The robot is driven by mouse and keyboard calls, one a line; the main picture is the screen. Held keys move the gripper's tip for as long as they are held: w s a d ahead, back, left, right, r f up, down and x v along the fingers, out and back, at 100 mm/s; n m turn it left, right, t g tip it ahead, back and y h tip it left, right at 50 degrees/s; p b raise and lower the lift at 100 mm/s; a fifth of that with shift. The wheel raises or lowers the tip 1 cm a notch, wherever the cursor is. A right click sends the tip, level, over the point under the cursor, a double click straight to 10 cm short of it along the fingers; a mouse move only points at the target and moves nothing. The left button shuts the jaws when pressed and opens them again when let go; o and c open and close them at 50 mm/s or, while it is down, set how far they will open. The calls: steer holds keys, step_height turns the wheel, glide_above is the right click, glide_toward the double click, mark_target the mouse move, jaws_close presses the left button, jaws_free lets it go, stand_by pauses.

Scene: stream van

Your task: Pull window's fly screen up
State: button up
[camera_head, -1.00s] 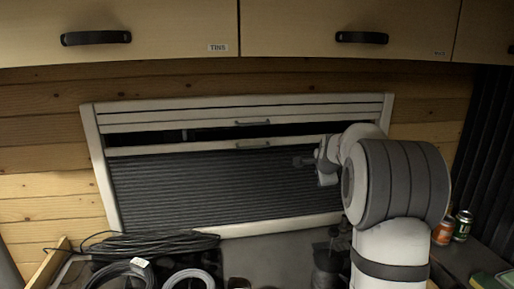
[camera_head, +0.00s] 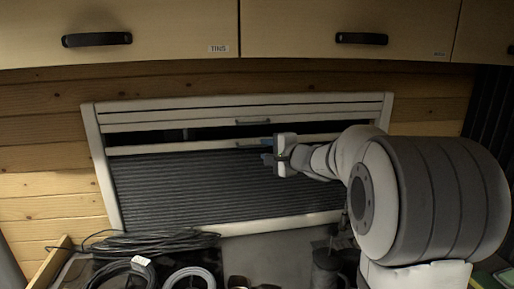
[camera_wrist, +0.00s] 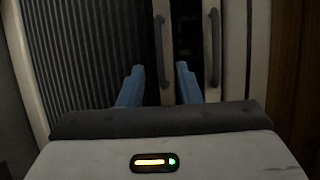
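The window's dark pleated fly screen (camera_head: 185,188) covers most of the opening, with a pale bar (camera_head: 190,147) along its top edge. A small grey handle (camera_head: 249,145) sits on this bar. It also shows upright in the turned wrist view (camera_wrist: 159,42), beside the pleats (camera_wrist: 85,45). My gripper (camera_head: 267,150) is just to the right of and in front of this handle. In the wrist view its two blue fingers (camera_wrist: 159,67) are apart, with the handle lined up between and beyond their tips. No grip on it shows.
A second bar with its own handle (camera_head: 253,121) lies above, across a narrow dark gap. Overhead cabinets (camera_head: 150,30) hang above the window. Cable coils (camera_head: 130,270) and a dark pot (camera_head: 326,268) stand on the counter below.

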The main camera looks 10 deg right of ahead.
mark_target(255, 146)
steer(key=x, duration=0.6)
steer(key=shift+w, duration=0.1)
steer(key=shift+c, duration=0.3)
jaws_close()
